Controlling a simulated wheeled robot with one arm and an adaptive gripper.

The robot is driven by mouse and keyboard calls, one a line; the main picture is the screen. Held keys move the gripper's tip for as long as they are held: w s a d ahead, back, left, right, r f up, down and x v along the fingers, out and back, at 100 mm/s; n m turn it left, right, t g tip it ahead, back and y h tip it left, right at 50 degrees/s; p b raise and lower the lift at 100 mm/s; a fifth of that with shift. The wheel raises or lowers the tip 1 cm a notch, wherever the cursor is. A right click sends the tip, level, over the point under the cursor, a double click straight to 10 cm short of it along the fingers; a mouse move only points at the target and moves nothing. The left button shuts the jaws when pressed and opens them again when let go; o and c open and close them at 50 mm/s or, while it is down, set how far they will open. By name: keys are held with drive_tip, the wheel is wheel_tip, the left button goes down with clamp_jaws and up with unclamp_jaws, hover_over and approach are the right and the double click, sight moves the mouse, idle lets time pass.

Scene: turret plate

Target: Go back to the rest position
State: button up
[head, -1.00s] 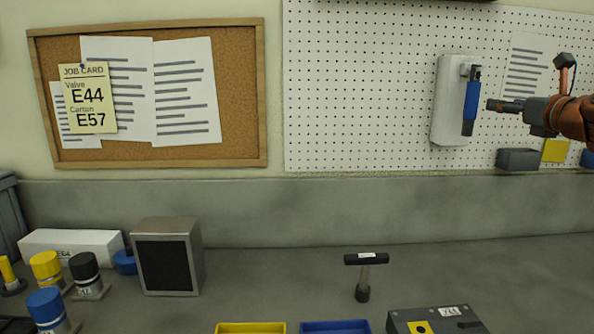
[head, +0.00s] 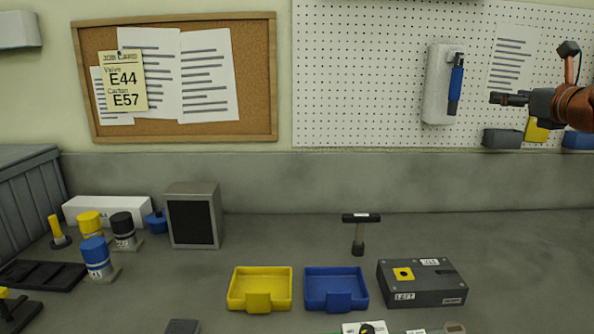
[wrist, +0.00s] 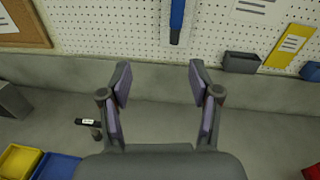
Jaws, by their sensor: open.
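My gripper (head: 507,98) is raised in front of the pegboard at the right of the head view, pointing left. In the wrist view my gripper (wrist: 158,85) has its two fingers spread wide with nothing between them. Below it the wrist view shows the bench top and the grey wall strip. A blue-handled tool (head: 455,84) hangs on a white holder (head: 437,90) on the pegboard, apart from my gripper; its lower part also shows at the top of the wrist view (wrist: 177,15).
On the bench are a yellow tray (head: 259,306), a blue tray (head: 335,305), a dark box (head: 425,287), a hammer (head: 359,232), a speaker-like box (head: 193,220) and several capped cylinders at left. Small bins (head: 502,139) sit along the pegboard's lower edge. The air around my gripper looks clear.

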drive_tip(key=a+f+n+g+y, duration=0.2)
drive_tip(key=a+f+n, duration=0.25)
drive_tip(key=a, duration=0.45)
drive_tip(key=a+f+n+g+y, duration=0.25)
drive_tip(key=a+n, duration=0.25)
drive_tip(key=a, duration=0.4)
drive_tip(key=s+a+f+n+g+p, duration=0.1)
drive_tip(key=s+a+f+n+g, duration=0.2)
drive_tip(key=s+a+f+n, duration=0.25)
drive_tip(key=s+a+f+n+g, duration=0.2)
drive_tip(key=s+a+f+n, duration=0.15)
drive_tip(key=a+f, duration=0.4)
drive_tip(key=s+a+f+n+g+h, duration=0.1)
drive_tip(key=s+a+f+n+g, duration=0.15)
drive_tip(key=s+f+n, duration=0.45)
drive_tip(key=s+a+f+n+g+h, duration=0.1)
drive_tip(key=s+a+f+n+g, duration=0.15)
drive_tip(key=s+f, duration=0.45)
drive_tip(key=s+d+f+n+g+h, duration=0.1)
drive_tip(key=s+d+f+n+g, duration=0.1)
drive_tip(key=s, duration=0.7)
drive_tip(key=s+d+f+n+g+h+p, duration=0.1)
drive_tip(key=s+d+f+n+g+h, duration=0.1)
drive_tip(key=s, duration=0.7)
wheel_tip(320, 180, down, 4)
drive_tip(key=d+n+g, duration=0.1)
drive_tip(key=n, duration=0.1)
drive_tip(key=shift+n, duration=0.3)
